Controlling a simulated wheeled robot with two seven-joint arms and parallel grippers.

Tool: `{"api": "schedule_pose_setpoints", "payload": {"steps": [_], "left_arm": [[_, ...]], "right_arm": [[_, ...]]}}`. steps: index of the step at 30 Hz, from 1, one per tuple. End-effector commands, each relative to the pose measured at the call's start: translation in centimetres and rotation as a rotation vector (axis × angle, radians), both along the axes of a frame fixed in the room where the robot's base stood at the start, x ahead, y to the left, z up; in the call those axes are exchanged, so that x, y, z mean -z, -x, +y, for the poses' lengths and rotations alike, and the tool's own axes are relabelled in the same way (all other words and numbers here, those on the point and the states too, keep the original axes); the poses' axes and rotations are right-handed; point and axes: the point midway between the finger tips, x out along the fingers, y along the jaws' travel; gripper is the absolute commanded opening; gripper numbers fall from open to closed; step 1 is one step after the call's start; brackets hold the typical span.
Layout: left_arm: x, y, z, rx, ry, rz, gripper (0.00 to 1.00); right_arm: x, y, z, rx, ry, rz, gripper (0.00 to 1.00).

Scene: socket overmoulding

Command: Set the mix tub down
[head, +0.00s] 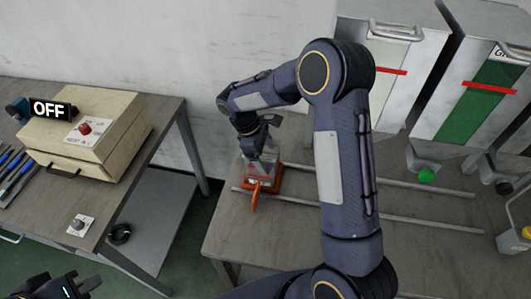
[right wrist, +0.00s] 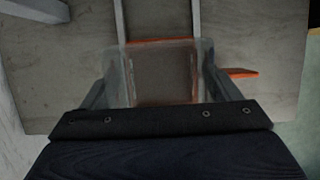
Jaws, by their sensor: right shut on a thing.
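The mix tub (right wrist: 122,75) is a clear, see-through container between the two fingers of my right gripper (right wrist: 170,85) in the right wrist view. In the head view the tub (head: 269,154) is partly hidden by my right gripper (head: 262,145), which is shut on it. It is above or in an orange-red base (head: 276,184) on the bench; I cannot tell whether it touches. My left gripper (head: 78,284) is at the bottom left of the head view, empty, with its fingers apart.
The grey bench (head: 230,240) carries two metal rails (head: 430,190). Two dispensers with a white (head: 385,85) and a green front (head: 480,105) stand at the back right, with a green knob (head: 427,175) below.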

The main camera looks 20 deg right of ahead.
Motion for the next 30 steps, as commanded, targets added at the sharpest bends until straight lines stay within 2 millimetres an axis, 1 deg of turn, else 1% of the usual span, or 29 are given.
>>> {"api": "schedule_pose_setpoints", "payload": {"steps": [2, 3, 6, 12, 15, 17, 20, 27, 30], "left_arm": [[0.3, 0.0, 0.0, 0.000, 0.000, 0.000, 0.00], [0.2, 0.0, 0.0, 0.000, 0.000, 0.000, 0.00], [0.2, 0.0, 0.0, 0.000, 0.000, 0.000, 0.00], [0.2, 0.0, 0.0, 0.000, 0.000, 0.000, 0.00], [-0.2, 0.0, 0.0, 0.000, 0.000, 0.000, 0.00], [0.1, 0.0, 0.0, 0.000, 0.000, 0.000, 0.00], [0.5, 0.0, 0.0, 0.000, 0.000, 0.000, 0.00], [1.3, 0.0, 0.0, 0.000, 0.000, 0.000, 0.00], [1.4, 0.0, 0.0, 0.000, 0.000, 0.000, 0.00]], "right_arm": [[0.4, 0.0, 0.0, 0.000, 0.000, 0.000, 0.48], [0.3, 0.0, 0.0, 0.000, 0.000, 0.000, 0.86], [0.3, 0.0, 0.0, 0.000, 0.000, 0.000, 0.99], [0.2, 0.0, 0.0, 0.000, 0.000, 0.000, 1.00], [-0.3, 0.0, 0.0, 0.000, 0.000, 0.000, 1.00], [-0.6, -0.2, 0.2, 0.000, 0.001, -0.002, 1.00], [-2.0, -0.6, 0.7, -0.001, 0.000, -0.005, 1.00], [-6.8, -1.8, 2.3, 0.000, -0.002, -0.006, 1.00], [-8.6, -2.3, 2.9, -0.001, -0.001, -0.004, 1.00]]}}
